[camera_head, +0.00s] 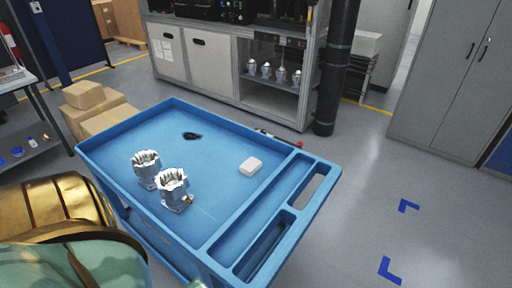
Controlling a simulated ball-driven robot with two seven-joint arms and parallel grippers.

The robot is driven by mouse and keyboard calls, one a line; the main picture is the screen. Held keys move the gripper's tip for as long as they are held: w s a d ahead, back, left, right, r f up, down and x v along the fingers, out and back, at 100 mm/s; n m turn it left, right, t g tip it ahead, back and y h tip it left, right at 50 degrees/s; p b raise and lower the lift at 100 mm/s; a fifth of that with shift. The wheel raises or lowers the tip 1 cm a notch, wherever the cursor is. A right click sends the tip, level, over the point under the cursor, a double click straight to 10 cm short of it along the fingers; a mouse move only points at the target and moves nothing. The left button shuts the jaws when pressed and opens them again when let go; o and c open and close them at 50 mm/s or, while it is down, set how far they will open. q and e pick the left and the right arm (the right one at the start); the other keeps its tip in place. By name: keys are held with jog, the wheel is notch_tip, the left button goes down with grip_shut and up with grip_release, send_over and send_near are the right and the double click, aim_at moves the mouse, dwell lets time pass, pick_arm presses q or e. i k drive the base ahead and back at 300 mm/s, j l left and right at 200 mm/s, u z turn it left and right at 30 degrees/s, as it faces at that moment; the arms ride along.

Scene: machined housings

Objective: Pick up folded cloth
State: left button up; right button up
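A small white folded cloth (250,166) lies flat in the blue tray top of a cart (222,234), right of its middle. Nothing covers it. Two silvery machined housings stand upright in the same tray to its left: one farther back (147,169) and one nearer (173,189). Neither of my grippers shows in the head view. A gold and pale green rounded part, likely of my own arm, fills the lower left corner, beside the cart's left edge.
A small dark object (192,135) lies toward the tray's back. The cart has raised rims and two slots at its right end. Cardboard boxes (98,108) stand left of it, a workbench (215,62) behind. The floor (375,190) to the right is open.

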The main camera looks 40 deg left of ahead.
aim_at(249, 168)
jog(key=i+u, duration=0.4)
jog(key=i+l+u, duration=0.2)
jog(key=u, duration=0.15)
jog(key=i+l+u, duration=0.25)
jog(key=u, duration=0.15)
jog(key=i+l+u, duration=0.2)
jog(key=u, duration=0.25)
jog(key=i+l+u, duration=0.15)
jog(key=l+u, duration=0.3)
jog(key=i+l+u, duration=0.1)
jog(key=l+u, duration=0.55)
jog(key=u, duration=0.2)
